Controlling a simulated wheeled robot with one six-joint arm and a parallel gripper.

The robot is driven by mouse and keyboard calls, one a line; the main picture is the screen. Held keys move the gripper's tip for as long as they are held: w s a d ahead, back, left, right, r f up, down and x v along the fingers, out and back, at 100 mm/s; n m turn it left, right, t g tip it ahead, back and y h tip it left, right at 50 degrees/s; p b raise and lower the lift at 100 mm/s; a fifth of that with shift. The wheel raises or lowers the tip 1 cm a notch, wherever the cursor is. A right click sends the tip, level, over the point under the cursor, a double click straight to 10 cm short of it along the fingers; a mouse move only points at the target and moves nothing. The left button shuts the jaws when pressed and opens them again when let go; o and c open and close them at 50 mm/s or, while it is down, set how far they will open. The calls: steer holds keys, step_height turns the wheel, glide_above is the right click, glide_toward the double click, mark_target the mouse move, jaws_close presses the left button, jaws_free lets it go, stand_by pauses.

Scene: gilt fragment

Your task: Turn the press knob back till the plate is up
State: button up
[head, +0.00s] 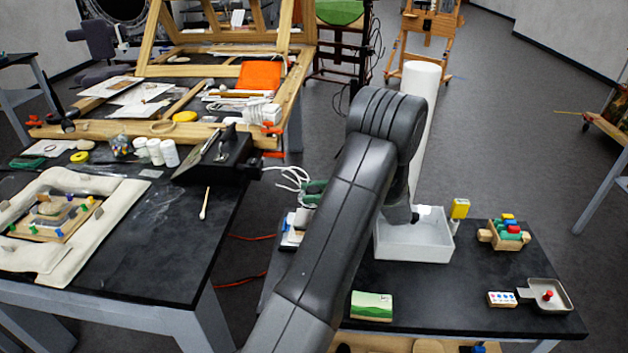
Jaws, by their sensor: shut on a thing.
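My arm (345,215) rises from the bottom edge, bends at the elbow and drops away behind itself over the right-hand table. Only a small dark part of its far end (399,213) shows beside the elbow, at the left of a white open box. The jaws are hidden behind my arm, and so is anything they hold. I cannot make out the press, its knob or its plate for certain. A small grey tray with a red knob-like piece (548,295) lies at the table's right front, apart from my arm.
The white box (420,246) stands behind my arm, with a yellow item (460,208) at its corner. A wooden holder with coloured pieces (504,235) is farther right. A green and white block (371,306) lies in front. The dark table (450,292) is clear between them.

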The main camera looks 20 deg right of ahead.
steer(key=shift+r+n+g+p, duration=0.2)
steer(key=shift+n+g+p, duration=0.7)
steer(key=shift+p, duration=1.1)
steer(key=o, duration=1)
steer(key=shift+f, duration=0.1)
steer(key=shift+c, duration=0.2)
